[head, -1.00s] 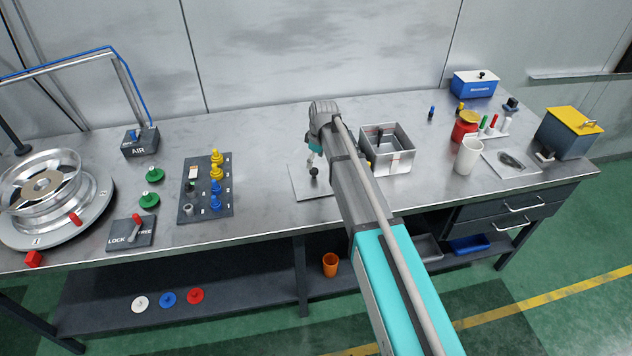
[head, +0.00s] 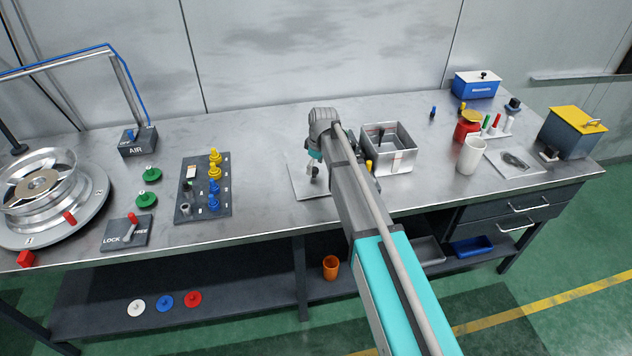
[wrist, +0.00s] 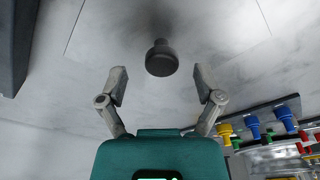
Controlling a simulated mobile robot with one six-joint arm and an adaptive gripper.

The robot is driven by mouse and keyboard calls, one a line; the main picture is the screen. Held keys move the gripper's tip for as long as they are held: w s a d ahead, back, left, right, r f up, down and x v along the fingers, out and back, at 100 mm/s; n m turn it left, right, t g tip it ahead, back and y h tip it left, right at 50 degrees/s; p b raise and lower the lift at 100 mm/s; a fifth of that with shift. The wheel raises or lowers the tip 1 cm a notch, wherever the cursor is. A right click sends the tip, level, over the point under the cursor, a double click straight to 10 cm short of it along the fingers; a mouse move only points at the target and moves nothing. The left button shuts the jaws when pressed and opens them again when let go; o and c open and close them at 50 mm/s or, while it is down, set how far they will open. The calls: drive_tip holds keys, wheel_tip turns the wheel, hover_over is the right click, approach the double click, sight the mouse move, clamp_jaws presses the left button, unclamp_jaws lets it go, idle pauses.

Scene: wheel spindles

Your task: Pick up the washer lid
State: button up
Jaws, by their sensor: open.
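The washer lid (head: 302,187) appears to be the flat grey plate lying on the bench, left of the open metal basin (head: 402,160). Its dark round knob (wrist: 161,58) stands up in the wrist view, and the plate (wrist: 215,45) shows there as a pale sheet with thin edges. My gripper (wrist: 160,82) is open and empty, its two fingers spread to either side of the knob's line. The knob shows ahead of the fingertips, between them in the picture and apart from both. In the head view my arm hides part of the plate.
The basin holds a dark-handled item and stands close right of my arm. A peg board (head: 203,187) with yellow and blue parts lies to the left. A white cup (head: 471,156) and a red jar (head: 467,126) stand to the right. Bench behind is clear.

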drive_tip(key=shift+a+f+b, duration=0.15)
drive_tip(key=shift+f+b, duration=0.65)
drive_tip(key=shift+f, duration=0.3)
clamp_jaws()
